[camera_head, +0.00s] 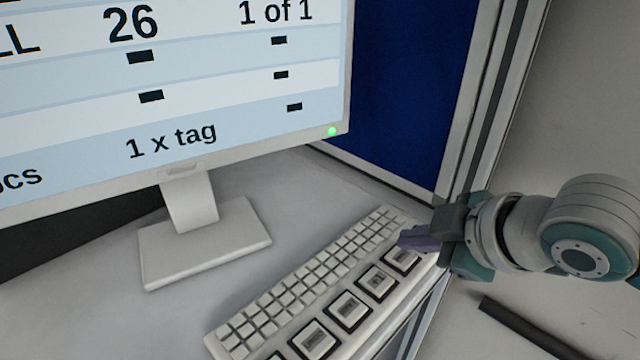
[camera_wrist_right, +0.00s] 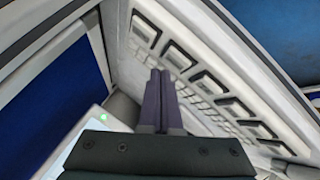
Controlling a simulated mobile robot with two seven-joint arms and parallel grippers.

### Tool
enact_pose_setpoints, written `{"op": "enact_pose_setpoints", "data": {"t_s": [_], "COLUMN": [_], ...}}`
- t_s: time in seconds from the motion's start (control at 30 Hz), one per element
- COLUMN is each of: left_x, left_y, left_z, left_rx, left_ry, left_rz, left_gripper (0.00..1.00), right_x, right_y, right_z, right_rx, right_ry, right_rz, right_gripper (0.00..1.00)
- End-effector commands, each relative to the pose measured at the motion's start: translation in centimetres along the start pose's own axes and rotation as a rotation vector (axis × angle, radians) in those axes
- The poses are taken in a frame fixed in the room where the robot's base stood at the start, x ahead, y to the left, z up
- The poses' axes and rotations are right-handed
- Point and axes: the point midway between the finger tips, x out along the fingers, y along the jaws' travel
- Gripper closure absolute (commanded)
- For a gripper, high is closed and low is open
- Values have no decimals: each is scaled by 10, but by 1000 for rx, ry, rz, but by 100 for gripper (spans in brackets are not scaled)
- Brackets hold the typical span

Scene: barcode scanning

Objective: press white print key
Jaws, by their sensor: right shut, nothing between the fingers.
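A pale keyboard (camera_head: 310,285) lies on the desk below the monitor, with rows of small white keys and a row of larger black-framed white keys (camera_head: 348,310) along its near right side. It also shows in the right wrist view (camera_wrist_right: 200,85), where several framed keys run diagonally. I cannot tell which of these is the print key. My right gripper (camera_head: 408,240) is shut and empty, its fingertips over the far right end of the keyboard near the last framed key (camera_head: 403,258). In the right wrist view its dark fingers (camera_wrist_right: 159,80) point at the keyboard. Contact cannot be told. My left gripper is not in view.
A monitor (camera_head: 160,75) with order text stands on a white foot (camera_head: 205,243) at the left. A blue panel (camera_head: 400,90) with a grey frame rises behind the keyboard's far end. The desk between the monitor foot and keyboard is clear.

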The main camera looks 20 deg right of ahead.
Motion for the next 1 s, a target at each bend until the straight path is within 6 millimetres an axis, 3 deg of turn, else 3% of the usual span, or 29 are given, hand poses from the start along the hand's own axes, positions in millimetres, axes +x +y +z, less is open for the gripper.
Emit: {"op": "enact_pose_setpoints", "data": {"t_s": [1.0], "left_x": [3], "left_y": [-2], "left_z": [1], "left_rx": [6], "left_ry": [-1], "left_rz": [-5], "left_gripper": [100], "right_x": [7], "right_y": [-5], "right_z": [5], "right_rx": [0], "right_ry": [0], "right_rz": [0], "right_gripper": [100]}}
